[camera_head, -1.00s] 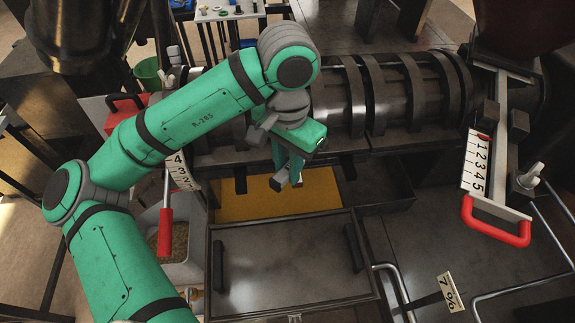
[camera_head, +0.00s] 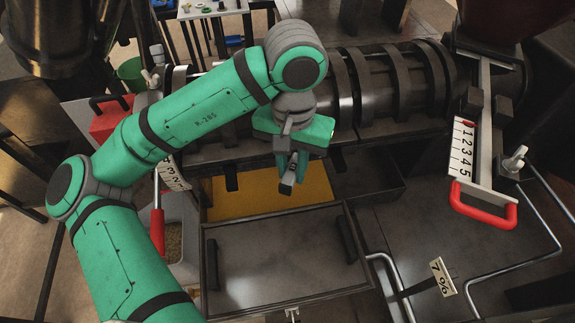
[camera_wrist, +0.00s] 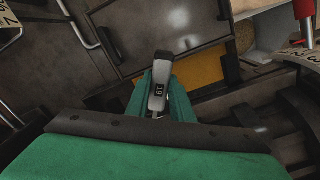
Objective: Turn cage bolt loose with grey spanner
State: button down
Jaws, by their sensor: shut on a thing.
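My gripper (camera_head: 289,168) hangs in front of the dark ribbed cage (camera_head: 390,90), above the yellow surface. In the wrist view its teal fingers (camera_wrist: 160,100) are shut on the grey spanner (camera_wrist: 159,88), which is marked 19. The spanner points away from the wrist, and its dark far end lies over the yellow surface and the edge of a dark lidded tray. In the head view only a short end of the spanner (camera_head: 287,188) shows below the fingers. I cannot make out the cage bolt in either view. The spanner appears in free air, touching nothing.
The dark tray (camera_head: 280,262) with two handles lies below the gripper, beside the yellow surface (camera_head: 232,196). A red-handled lever (camera_head: 484,207) with a numbered scale stands right. A red lever (camera_head: 157,232) stands left by a grain bin. Bent pipes run at lower right.

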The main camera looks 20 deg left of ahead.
jog(key=shift+w+d+r+n, duration=0.1)
jog(key=shift+w+d+n, duration=0.2)
jog(key=shift+d+n, duration=0.5)
jog(key=shift+w+d+n, duration=0.25)
jog(key=shift+d+n, duration=0.45)
jog(key=shift+d, duration=0.1)
jog(key=shift+r, duration=0.65)
jog(key=shift+a+r, duration=0.1)
jog(key=shift+r, duration=2.1)
